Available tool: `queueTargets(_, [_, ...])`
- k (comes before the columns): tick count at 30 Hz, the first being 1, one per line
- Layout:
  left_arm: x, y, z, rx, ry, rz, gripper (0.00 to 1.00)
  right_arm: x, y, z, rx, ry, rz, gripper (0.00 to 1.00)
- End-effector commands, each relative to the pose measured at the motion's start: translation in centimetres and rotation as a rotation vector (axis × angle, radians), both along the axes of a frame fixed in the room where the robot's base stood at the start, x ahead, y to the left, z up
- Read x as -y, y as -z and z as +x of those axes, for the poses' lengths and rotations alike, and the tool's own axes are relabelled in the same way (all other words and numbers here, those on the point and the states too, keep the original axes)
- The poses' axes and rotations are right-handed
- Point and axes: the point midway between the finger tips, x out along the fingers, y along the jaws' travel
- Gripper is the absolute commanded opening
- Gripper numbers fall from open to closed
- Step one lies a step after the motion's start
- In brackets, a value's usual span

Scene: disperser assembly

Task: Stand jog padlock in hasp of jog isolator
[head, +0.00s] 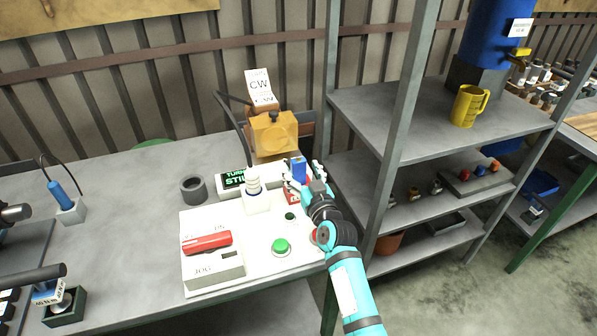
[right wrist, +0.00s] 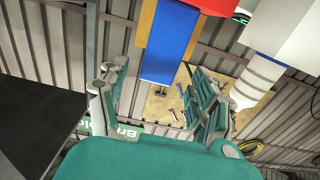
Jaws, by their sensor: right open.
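A white box marked JOG (head: 213,270), which looks like the jog isolator, stands at the front left of the white panel, with a red bar (head: 207,243) on top. I cannot make out its hasp. A blue block (head: 298,169), perhaps the padlock, stands upright above a red part (head: 293,197) at the panel's right rear. My right gripper (head: 298,181) is open around or just beside the blue block. In the right wrist view the blue block (right wrist: 172,45) shows between the spread fingers (right wrist: 160,95), apart from both. My left gripper is out of view.
A white bottle-like unit with a hose (head: 257,200) stands left of my right gripper. A green button (head: 281,246) is in front. A yellow block (head: 274,134) is behind, and a shelf post (head: 394,130) is close on the right. The table's left middle (head: 120,220) is clear.

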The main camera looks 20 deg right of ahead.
Motion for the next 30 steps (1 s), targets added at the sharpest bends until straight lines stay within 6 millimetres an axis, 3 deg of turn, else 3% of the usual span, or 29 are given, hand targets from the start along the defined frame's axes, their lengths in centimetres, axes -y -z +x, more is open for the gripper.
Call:
queueTargets(6, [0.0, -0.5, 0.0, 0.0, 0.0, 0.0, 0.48, 0.1, -0.2, 2.8, 0.0, 0.001, -0.001, 0.65])
queueTargets(15, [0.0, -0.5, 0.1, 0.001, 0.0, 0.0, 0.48, 0.1, -0.1, 3.1, -0.001, 0.001, 0.0, 0.65])
queueTargets(30, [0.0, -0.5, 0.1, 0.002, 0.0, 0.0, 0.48, 0.1, 0.0, 3.1, -0.001, 0.001, 0.0, 0.0])
